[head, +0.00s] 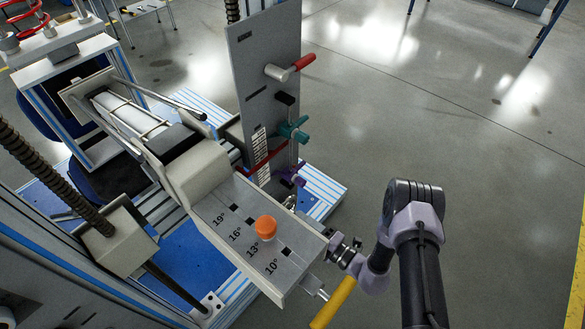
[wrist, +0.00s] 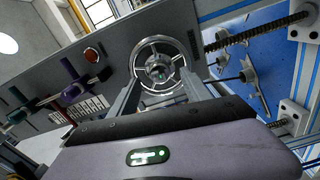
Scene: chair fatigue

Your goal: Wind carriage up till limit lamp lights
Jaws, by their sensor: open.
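A round metal handwheel (wrist: 160,62) sits on the grey upright plate in the wrist view. My gripper (wrist: 163,82) is open, its two fingers reaching toward the wheel, one on each side of its lower part; I cannot tell if they touch it. A dull amber-red lamp (wrist: 91,54) beside the wheel shows no clear glow. In the head view the upright plate (head: 262,90) carries a scale with a red pointer (head: 266,158). The wheel and fingertips are mostly hidden there behind the angled plate. I cannot tell which part is the carriage.
The angled plate (head: 235,218), marked in degrees, has an orange knob (head: 266,226) and stands close to my wrist. A yellow handle (head: 333,303) is below it. A red-handled lever (head: 290,67), teal knob (head: 294,129) and purple knob (head: 290,178) stick out. Floor at right is clear.

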